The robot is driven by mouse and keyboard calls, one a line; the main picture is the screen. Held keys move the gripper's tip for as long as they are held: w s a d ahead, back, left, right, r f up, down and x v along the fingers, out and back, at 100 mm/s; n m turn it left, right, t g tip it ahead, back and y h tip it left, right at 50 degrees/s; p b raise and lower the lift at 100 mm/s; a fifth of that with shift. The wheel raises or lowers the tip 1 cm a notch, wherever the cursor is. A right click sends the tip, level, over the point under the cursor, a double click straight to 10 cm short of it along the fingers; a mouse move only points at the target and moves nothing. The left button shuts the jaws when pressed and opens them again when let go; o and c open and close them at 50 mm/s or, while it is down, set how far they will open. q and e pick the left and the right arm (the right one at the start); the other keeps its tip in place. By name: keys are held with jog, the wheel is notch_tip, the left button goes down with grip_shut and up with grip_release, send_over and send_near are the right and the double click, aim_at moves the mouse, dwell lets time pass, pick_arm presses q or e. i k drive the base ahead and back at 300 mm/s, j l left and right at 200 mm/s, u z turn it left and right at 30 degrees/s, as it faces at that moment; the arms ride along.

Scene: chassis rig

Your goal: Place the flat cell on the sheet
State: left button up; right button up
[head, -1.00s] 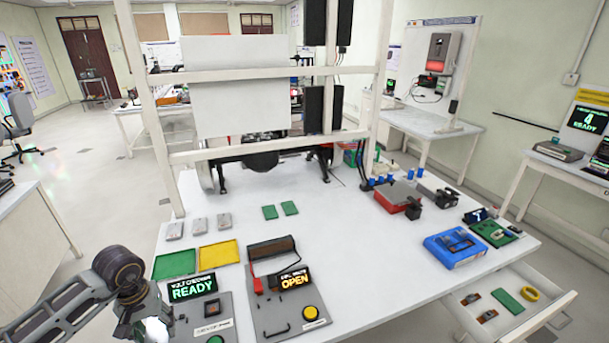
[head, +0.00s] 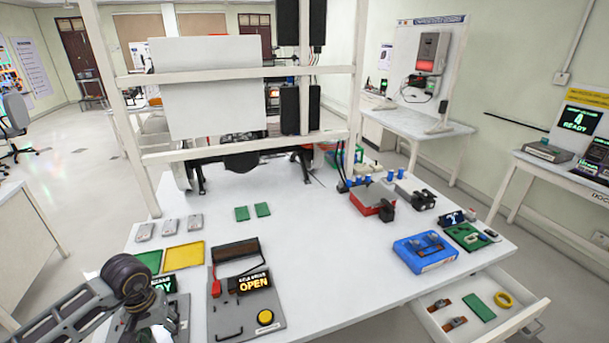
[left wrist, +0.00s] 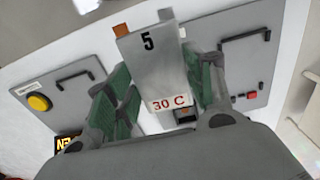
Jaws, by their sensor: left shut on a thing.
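My left gripper (head: 158,322) is at the lower left in the head view, over the near left part of the table. A green sheet (head: 149,260) and a yellow sheet (head: 184,257) lie side by side beyond the gripper; my arm partly covers the green one. Neither shows clearly in the wrist view. My right gripper is not in view.
Three grey cells (head: 170,227) lie behind the sheets. A grey panel (head: 246,310) with an "OPEN" display and yellow button stands right of the gripper. A blue case (head: 426,252) and open drawer (head: 470,312) are at right. The table's middle is clear.

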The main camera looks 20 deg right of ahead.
aim_at(478, 306)
jog(key=k+l+z, duration=0.25)
jog(key=l, duration=1.8)
jog(key=i+l+z, duration=0.25)
jog(key=l, duration=1.8)
jog(key=k+l, duration=0.05)
jog(key=k, duration=0.05)
